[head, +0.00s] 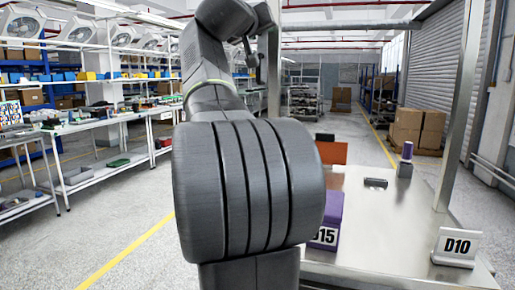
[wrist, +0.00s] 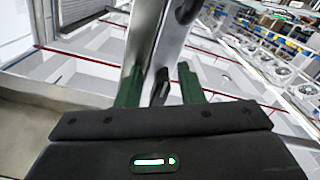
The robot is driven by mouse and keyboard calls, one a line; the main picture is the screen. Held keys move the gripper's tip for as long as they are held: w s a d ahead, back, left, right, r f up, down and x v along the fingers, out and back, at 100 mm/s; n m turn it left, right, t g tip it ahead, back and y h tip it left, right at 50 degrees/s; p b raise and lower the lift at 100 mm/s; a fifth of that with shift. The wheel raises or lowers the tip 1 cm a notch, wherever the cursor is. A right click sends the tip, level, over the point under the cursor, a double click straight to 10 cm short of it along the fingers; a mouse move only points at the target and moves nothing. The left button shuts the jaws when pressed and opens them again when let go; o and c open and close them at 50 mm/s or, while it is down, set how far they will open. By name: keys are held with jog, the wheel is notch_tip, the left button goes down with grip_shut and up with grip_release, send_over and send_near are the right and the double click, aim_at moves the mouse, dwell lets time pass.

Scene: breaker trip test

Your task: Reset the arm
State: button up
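My arm (head: 248,185) fills the middle of the head view and rises toward the top edge. Its far end is partly cut off there, and I cannot make out the fingers in that view. In the wrist view my gripper (wrist: 160,88) shows two green fingers standing apart, with nothing held between them. A shiny metal post (wrist: 160,40) shows beyond the gap; I cannot tell how far off it is. The wrist view is tilted, with ceiling and shelves behind.
Cardboard boxes (head: 417,127) stand behind. Workbenches (head: 100,125) line the left; floor between is clear.

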jog(key=n+p, duration=0.1)
jog(key=n, duration=0.3)
jog(key=shift+s+d+r+p, duration=0.1)
jog(key=shift+d+r+p, duration=0.05)
jog(key=shift+r+p, duration=0.2)
jog(key=n+p, duration=0.2)
jog(key=n, duration=0.3)
jog(key=n+p, duration=0.3)
jog(key=n, duration=0.1)
jog(key=shift+s+d+r+n+p, duration=0.1)
jog(key=shift+d+r+n+p, duration=0.1)
jog(key=shift+n+p, duration=0.15)
jog(key=shift+f, duration=0.1)
